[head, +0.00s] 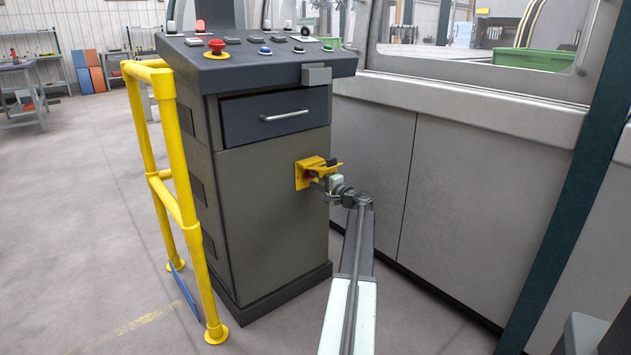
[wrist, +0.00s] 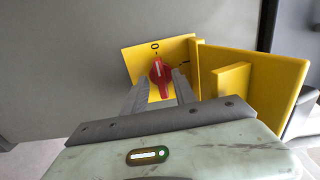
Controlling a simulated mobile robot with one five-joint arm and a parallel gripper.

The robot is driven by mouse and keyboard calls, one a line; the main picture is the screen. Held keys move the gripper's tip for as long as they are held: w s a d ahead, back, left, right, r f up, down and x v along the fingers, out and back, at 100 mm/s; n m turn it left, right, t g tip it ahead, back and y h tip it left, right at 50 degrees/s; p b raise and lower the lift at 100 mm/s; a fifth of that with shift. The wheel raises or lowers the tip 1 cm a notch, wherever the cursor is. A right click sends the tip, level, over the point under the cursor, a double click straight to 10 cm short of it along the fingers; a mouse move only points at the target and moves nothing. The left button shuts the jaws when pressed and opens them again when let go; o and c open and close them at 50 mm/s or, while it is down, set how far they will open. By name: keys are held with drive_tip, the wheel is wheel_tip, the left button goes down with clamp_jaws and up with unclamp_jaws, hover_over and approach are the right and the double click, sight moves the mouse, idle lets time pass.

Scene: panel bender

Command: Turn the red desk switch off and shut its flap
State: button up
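The red switch (wrist: 160,72) sits on a yellow plate (wrist: 136,62) on the front of the grey desk cabinet (head: 262,220). Its grip stands nearly upright in the wrist view, its upper end towards the 0 mark; the I mark is to the right. The yellow flap (wrist: 262,85) stands open to the right of the plate; it also shows in the head view (head: 328,167). My gripper (wrist: 160,84) is open, one finger on each side of the red switch, with a gap beside it. In the head view the switch is partly hidden by my gripper (head: 316,181).
A yellow rail (head: 185,200) stands left of the cabinet. A drawer (head: 274,108) above the switch is slightly out. A red mushroom button (head: 216,45) is on the desk top. Grey machine panels (head: 465,180) stand close on the right.

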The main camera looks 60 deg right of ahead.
drive_tip(key=shift+s, duration=0.1)
drive_tip(key=v, duration=0.7)
drive_tip(key=shift+s, duration=0.25)
drive_tip(key=shift+a, duration=0.15)
